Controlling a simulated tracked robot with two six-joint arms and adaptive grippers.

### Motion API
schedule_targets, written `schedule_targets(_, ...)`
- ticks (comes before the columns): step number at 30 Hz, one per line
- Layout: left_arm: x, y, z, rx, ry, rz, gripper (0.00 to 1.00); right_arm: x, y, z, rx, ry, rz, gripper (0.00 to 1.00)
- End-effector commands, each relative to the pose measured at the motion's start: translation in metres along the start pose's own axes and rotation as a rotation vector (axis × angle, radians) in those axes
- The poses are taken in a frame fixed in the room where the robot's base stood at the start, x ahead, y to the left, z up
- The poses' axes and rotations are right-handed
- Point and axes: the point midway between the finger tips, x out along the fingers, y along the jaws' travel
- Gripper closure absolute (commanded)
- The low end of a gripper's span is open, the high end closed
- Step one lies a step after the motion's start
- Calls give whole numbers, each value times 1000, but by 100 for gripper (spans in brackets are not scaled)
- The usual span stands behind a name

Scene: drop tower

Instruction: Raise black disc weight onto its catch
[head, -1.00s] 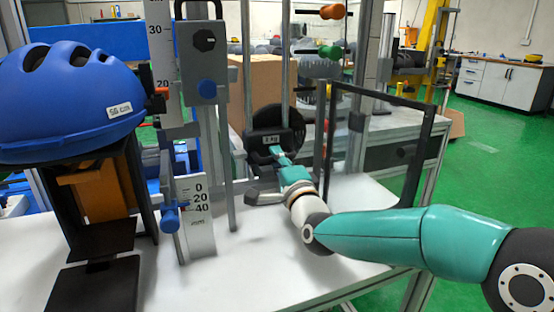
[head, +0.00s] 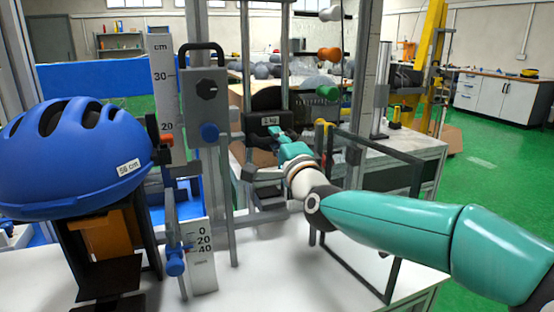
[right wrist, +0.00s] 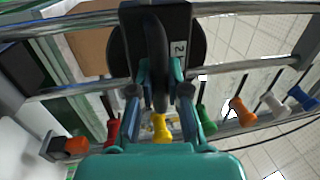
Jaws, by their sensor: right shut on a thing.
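The black disc weight (head: 266,99), with a "2 kg" label, hangs upright between the tower's two vertical rails. My right gripper (head: 272,133) is shut on the weight's black handle. In the right wrist view the fingers (right wrist: 158,88) close on both sides of the handle, and the disc (right wrist: 195,50) is behind it. Coloured knobs line the tower's right side: a green knob (head: 327,92) level with the disc, an orange knob (head: 328,54) above and a yellow one (head: 321,127) below. I cannot tell whether any catch touches the weight. My left gripper is out of view.
A blue helmet (head: 75,150) sits on a stand at left. A grey box with a black handle (head: 205,95) and a cm scale (head: 163,70) stand between helmet and weight. A dark-framed clear panel (head: 405,215) stands right of the tower, close to my right arm.

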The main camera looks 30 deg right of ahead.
Motion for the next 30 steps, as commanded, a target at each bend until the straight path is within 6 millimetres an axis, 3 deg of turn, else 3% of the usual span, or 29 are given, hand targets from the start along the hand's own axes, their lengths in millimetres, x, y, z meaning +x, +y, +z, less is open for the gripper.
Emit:
schedule_targets(1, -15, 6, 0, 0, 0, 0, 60, 4, -31, -1, 2, 4, -22, 100)
schedule_targets(9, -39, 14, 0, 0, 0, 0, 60, 12, -76, -1, -1, 4, -21, 100)
schedule_targets(24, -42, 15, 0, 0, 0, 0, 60, 14, -83, -2, 0, 5, -20, 100)
schedule_targets(25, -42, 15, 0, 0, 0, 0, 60, 14, -83, -2, 0, 5, -20, 82)
schedule_targets(29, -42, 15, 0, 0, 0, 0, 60, 14, -83, -2, 0, 5, -19, 60)
schedule_targets(30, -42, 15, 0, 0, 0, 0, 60, 14, -82, -2, 0, 5, -19, 59)
